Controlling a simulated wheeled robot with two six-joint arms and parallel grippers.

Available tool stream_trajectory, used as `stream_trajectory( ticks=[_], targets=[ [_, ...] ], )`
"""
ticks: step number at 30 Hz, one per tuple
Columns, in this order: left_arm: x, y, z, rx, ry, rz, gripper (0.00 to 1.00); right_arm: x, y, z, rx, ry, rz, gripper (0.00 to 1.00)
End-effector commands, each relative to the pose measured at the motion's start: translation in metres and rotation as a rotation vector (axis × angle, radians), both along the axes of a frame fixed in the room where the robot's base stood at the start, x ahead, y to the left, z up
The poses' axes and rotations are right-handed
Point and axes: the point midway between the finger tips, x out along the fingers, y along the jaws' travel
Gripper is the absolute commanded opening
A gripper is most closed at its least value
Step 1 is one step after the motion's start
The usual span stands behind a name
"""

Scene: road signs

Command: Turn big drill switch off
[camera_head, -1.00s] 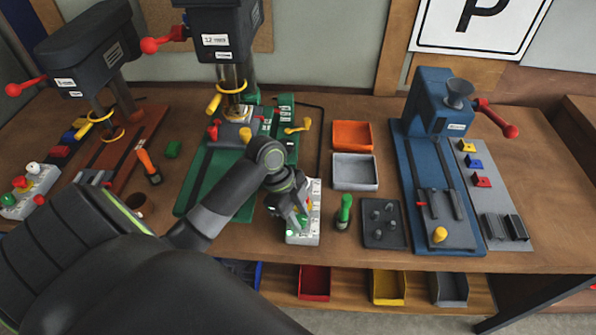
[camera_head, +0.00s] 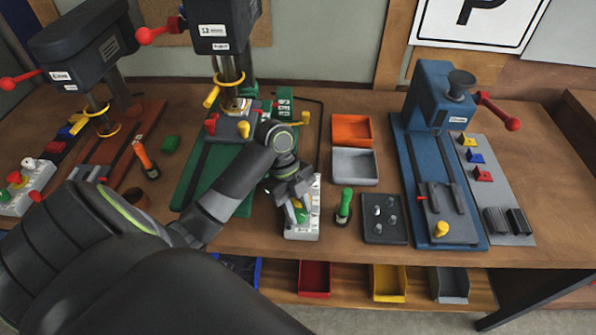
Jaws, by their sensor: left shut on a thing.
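The big drill (camera_head: 222,25) is the dark drill press in the middle, standing on a green base (camera_head: 210,170). Its white switch box (camera_head: 303,234) lies on the table at the right of that base, near the front edge. My left gripper (camera_head: 298,214) points down onto the box and is shut on a green switch (camera_head: 301,217) on its face. The fingers and wrist hide much of the switch and the upper box, so its exact position cannot be read. My right gripper is not in view.
A green-handled tool (camera_head: 344,204) and a dark tray (camera_head: 385,218) stand close at the right of the box. Orange (camera_head: 352,130) and grey (camera_head: 355,167) bins lie behind. A smaller drill (camera_head: 85,45) is at left, a blue machine (camera_head: 437,105) at right.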

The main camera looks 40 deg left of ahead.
Motion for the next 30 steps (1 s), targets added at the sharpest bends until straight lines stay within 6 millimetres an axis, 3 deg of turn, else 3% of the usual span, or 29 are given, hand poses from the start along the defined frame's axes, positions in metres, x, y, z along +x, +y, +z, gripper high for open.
stream_trajectory(
  ticks=[5, 6, 8, 20, 30],
  targets=[
    [0.000, 0.000, 0.000, 0.000, -0.002, -0.001, 0.08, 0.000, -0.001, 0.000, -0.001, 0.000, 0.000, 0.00],
    [0.000, 0.000, 0.000, 0.000, -0.002, -0.001, 0.32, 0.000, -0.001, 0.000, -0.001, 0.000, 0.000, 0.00],
    [0.000, 0.000, 0.000, 0.000, -0.002, -0.001, 0.39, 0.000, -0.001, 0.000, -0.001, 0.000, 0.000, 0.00],
    [0.001, 0.003, 0.010, 0.002, -0.001, 0.000, 0.39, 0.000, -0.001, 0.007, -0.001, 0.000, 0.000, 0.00],
    [0.008, 0.030, 0.079, 0.004, -0.003, 0.001, 0.39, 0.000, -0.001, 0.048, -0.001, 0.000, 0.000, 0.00]
  ],
)
